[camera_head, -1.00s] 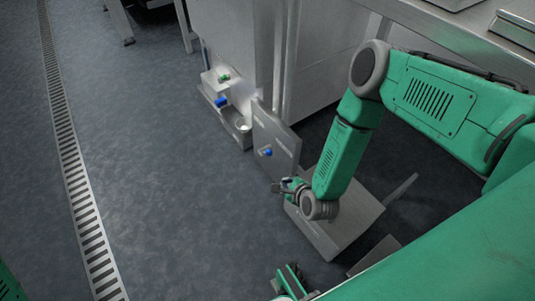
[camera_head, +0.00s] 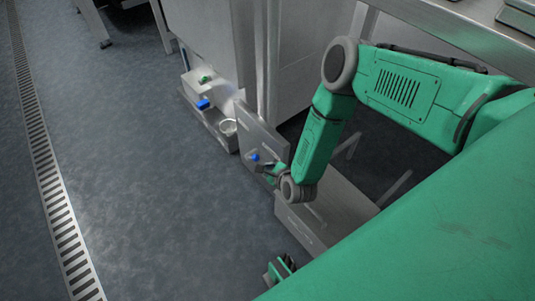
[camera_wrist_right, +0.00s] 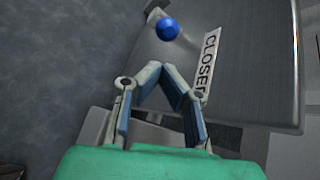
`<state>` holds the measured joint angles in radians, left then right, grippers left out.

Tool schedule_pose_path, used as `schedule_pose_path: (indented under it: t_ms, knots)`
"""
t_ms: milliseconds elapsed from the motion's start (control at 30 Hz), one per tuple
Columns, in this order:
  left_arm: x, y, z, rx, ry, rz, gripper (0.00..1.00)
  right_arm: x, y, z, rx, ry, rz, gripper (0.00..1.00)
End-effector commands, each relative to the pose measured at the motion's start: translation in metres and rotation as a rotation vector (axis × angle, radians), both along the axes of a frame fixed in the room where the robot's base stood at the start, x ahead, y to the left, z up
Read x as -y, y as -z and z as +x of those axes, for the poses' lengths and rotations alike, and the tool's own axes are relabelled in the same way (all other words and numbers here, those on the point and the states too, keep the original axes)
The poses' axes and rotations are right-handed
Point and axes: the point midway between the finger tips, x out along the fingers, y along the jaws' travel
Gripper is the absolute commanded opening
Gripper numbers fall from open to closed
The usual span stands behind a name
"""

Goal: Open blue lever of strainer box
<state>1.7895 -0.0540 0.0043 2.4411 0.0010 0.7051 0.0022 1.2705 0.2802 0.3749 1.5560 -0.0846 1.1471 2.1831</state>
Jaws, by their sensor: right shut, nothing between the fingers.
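The strainer box shows as a grey metal panel (camera_head: 262,135) low beside the cabinet, with a round blue lever end (camera_head: 254,157) near its lower middle. In the right wrist view the blue lever end (camera_wrist_right: 167,29) is beyond my fingertips, near a white label (camera_wrist_right: 208,66) reading "CLOSED" in part. My right gripper (camera_head: 273,170) is beside the panel, just below and right of the blue end. In the right wrist view its fingertips (camera_wrist_right: 160,69) meet, shut and empty, apart from the blue end. A green part of mine at the bottom may be the left gripper; its jaws are unclear.
Left of the panel is a low metal unit (camera_head: 213,120) with another blue piece (camera_head: 203,104), a green piece (camera_head: 204,79) and a round cup-like opening (camera_head: 228,127). An open-looking metal box (camera_head: 310,222) lies below my wrist. Floor at left is clear, with a drain grate (camera_head: 48,185).

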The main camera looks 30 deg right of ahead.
Motion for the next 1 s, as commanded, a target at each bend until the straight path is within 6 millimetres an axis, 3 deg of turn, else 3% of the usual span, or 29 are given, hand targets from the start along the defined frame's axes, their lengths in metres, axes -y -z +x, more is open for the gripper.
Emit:
schedule_pose_path:
  t_ms: [200,400,1000]
  knots:
    - [0.0,0.025,0.0,0.0,0.001,-0.001,0.0,0.0,0.028,0.033,0.003,-0.002,-0.004,0.0]
    - [0.0,0.035,0.0,0.0,0.001,0.0,0.0,0.001,0.04,0.051,0.002,-0.002,-0.005,0.0]
    - [0.0,0.03,0.0,0.0,0.001,0.0,0.0,0.003,0.039,0.051,-0.029,0.001,-0.009,0.0]
